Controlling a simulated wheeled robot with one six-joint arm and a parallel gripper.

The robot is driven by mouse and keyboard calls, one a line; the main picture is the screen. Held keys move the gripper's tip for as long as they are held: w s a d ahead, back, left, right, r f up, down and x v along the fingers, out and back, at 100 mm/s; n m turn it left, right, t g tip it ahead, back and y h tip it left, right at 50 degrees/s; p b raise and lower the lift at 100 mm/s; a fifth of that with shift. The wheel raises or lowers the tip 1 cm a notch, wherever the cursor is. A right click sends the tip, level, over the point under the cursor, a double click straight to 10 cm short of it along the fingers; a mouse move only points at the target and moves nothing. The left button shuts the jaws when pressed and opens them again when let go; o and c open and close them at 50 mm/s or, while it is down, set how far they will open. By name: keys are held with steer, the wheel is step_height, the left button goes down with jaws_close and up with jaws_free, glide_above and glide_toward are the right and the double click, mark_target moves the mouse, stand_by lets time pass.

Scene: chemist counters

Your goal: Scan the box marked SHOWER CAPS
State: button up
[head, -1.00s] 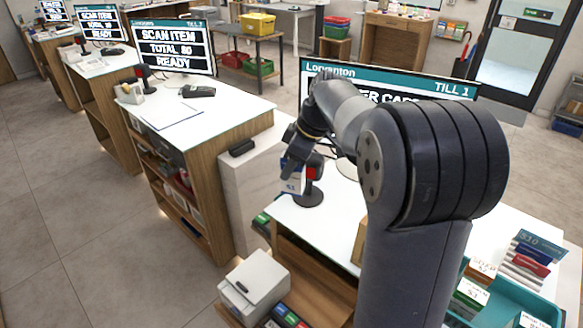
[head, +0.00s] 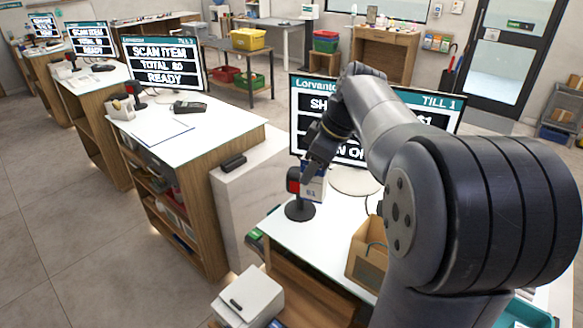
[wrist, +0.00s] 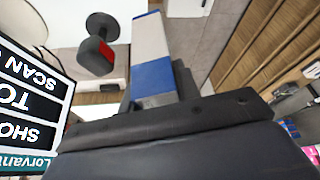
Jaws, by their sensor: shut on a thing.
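A small white and blue box (head: 314,190) hangs in my gripper (head: 311,174) above the near counter. The scanner (head: 293,186), with a red window, stands on a round black base just left of the box. The wrist view also shows the scanner (wrist: 97,52), apart from the box, its red window towards it.
The till screen (head: 302,115) behind my arm shows lines starting "SH", "TO" and "SCAN". A white printer (head: 247,297) is at the lower front. Another till counter (head: 205,135) stands to the left.

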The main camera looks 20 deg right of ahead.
steer(key=s+d+m, duration=0.1)
steer(key=s+d, duration=0.4)
steer(key=d, duration=0.3)
steer(key=s+d+m+t+h+b, duration=0.1)
steer(key=s+d+m, duration=0.1)
steer(key=s+d, duration=0.4)
steer(key=shift+s+d+m, duration=0.3)
steer(key=shift+d, duration=0.6)
